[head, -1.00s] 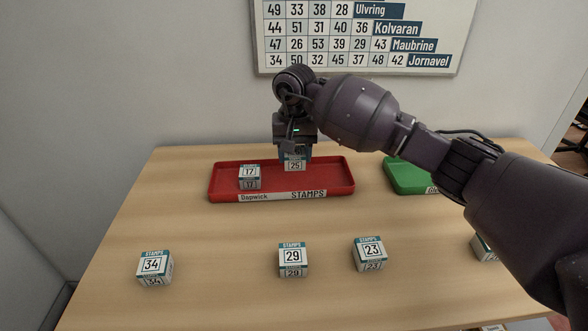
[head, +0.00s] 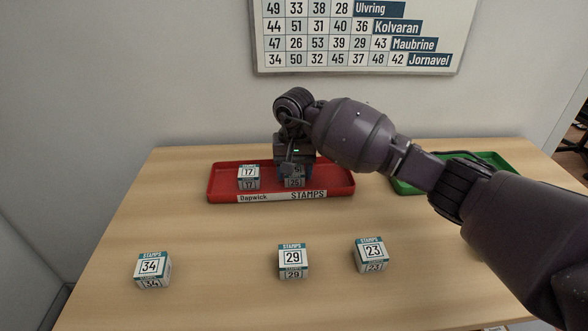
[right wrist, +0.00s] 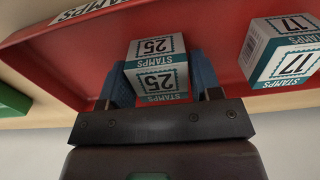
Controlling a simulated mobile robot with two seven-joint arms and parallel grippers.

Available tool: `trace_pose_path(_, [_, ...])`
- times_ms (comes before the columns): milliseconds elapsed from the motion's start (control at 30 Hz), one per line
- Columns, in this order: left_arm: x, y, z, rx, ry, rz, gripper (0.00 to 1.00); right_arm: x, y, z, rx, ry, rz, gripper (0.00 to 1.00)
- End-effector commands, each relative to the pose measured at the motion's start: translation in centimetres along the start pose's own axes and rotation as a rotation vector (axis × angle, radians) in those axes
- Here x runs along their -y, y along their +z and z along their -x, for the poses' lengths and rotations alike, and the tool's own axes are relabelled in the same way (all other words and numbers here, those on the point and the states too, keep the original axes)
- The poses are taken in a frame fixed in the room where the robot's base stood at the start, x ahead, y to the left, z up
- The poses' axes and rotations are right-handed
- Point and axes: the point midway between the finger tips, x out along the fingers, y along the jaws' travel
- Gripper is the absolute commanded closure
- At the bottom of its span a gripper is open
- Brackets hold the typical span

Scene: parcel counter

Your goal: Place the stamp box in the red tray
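The stamp box marked 25 (head: 294,182) is inside the red tray (head: 226,196), to the right of the box marked 17 (head: 249,177). My right gripper (right wrist: 160,85) points down, with its blue fingers on either side of box 25 (right wrist: 157,66). The fingers appear closed against the box's sides. The box is upright, at or very near the tray floor; I cannot tell whether it touches. Part of its top is hidden by the gripper in the head view. My left gripper is in neither view.
Boxes marked 34 (head: 153,270), 29 (head: 293,261) and 23 (head: 370,255) stand along the front of the table (head: 215,240). A green tray (head: 404,187) is at the right, partly behind my right arm. A number board (head: 330,40) hangs on the wall.

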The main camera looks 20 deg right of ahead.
Motion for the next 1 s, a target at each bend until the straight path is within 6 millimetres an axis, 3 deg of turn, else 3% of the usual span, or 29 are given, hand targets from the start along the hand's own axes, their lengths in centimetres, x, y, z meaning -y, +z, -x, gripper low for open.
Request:
trace_pose_path(33, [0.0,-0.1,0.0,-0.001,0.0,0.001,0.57,0.0,0.0,0.0,0.0,0.0,0.0,0.34])
trace_pose_path(100, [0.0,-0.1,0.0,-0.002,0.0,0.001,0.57,0.0,0.0,0.1,0.0,0.0,0.0,0.24])
trace_pose_path(367, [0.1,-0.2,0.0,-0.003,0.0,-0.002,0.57,0.0,0.0,0.1,0.0,-0.001,0.0,0.24])
trace_pose_path(533, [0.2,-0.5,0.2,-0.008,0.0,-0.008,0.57,0.0,-0.1,1.3,-0.004,-0.001,0.001,0.24])
trace_pose_path(1000, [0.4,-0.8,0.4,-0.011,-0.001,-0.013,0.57,0.0,-0.1,9.8,-0.005,0.0,0.0,0.24])
